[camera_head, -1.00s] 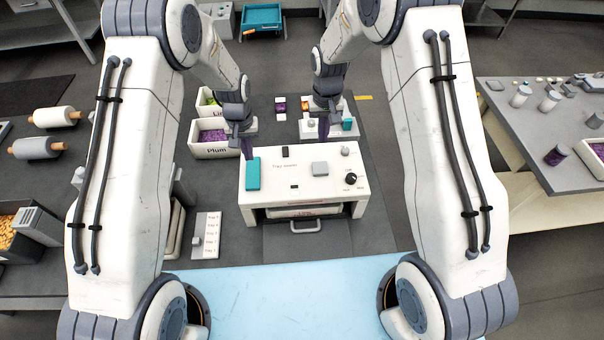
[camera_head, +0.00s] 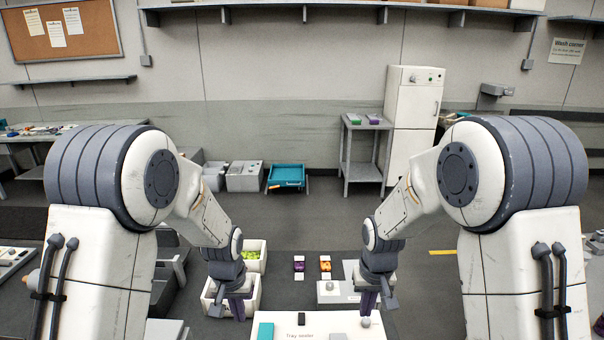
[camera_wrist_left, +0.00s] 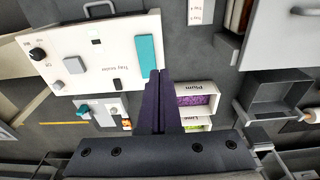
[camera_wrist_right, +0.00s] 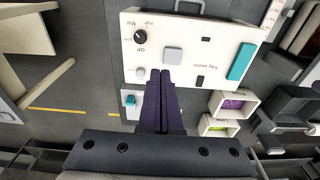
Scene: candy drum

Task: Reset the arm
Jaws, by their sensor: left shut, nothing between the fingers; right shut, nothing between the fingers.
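My left gripper (camera_head: 238,306) hangs in the head view just left of the white tray sealer (camera_head: 290,330), above the bins. Its two dark fingers are together and empty in the left wrist view (camera_wrist_left: 157,76). My right gripper (camera_head: 372,300) hangs over the sealer's far right edge in the head view. Its fingers are also together with nothing between them in the right wrist view (camera_wrist_right: 163,78). The sealer shows more fully in the right wrist view (camera_wrist_right: 215,50), with a teal block, grey button and black knob on it.
A bin of green candy (camera_head: 262,245) and a purple-candy bin marked Plum (camera_wrist_left: 215,97) stand beside the sealer. A teal tray cart (camera_head: 286,177), a side table (camera_head: 365,122) and a white cabinet (camera_head: 413,110) stand at the back wall.

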